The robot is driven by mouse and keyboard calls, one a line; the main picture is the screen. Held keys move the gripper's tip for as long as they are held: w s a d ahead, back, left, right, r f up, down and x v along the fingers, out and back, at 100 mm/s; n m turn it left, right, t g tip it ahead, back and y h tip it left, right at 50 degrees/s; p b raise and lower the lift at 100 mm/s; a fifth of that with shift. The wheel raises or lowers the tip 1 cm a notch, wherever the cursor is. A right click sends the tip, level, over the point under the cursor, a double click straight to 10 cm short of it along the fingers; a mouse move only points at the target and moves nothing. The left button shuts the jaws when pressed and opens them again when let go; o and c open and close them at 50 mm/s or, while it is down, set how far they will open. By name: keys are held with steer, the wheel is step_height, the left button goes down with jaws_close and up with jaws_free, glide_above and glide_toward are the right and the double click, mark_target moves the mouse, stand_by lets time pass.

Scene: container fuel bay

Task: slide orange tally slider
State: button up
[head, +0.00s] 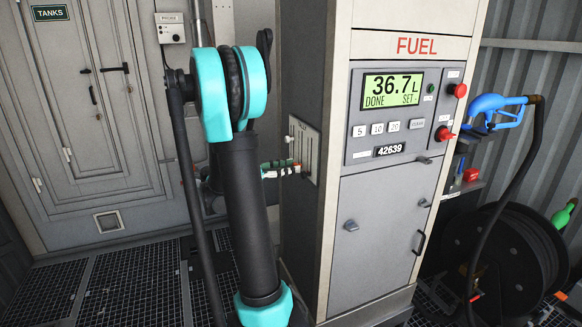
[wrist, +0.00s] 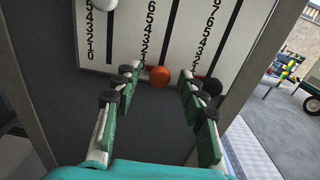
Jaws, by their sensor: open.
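The orange tally slider (wrist: 159,76) is a round knob low on the white tally board (wrist: 122,50), by the low digits of the middle number column. In the wrist view my gripper (wrist: 157,84) is open, with its green-and-black fingers to the left and right of the knob. There are gaps between the knob and the fingers in the picture; I cannot tell the depth between them. In the head view the board (head: 304,150) is on the side of the fuel pump, and my gripper (head: 282,168) reaches it from the left. An orange-red spot (head: 297,167) shows by the fingertips.
A pale knob (wrist: 105,4) is high on the left column, and a dark knob (wrist: 212,86) is low on the right, beside the right fingers. The fuel pump (head: 380,210) has a display reading 36.7 L. A blue nozzle (head: 497,108) and hose reel stand at the right.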

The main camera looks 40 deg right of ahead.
steer(key=shift+s+d, duration=0.15)
steer(key=shift+d, duration=0.35)
jaws_close()
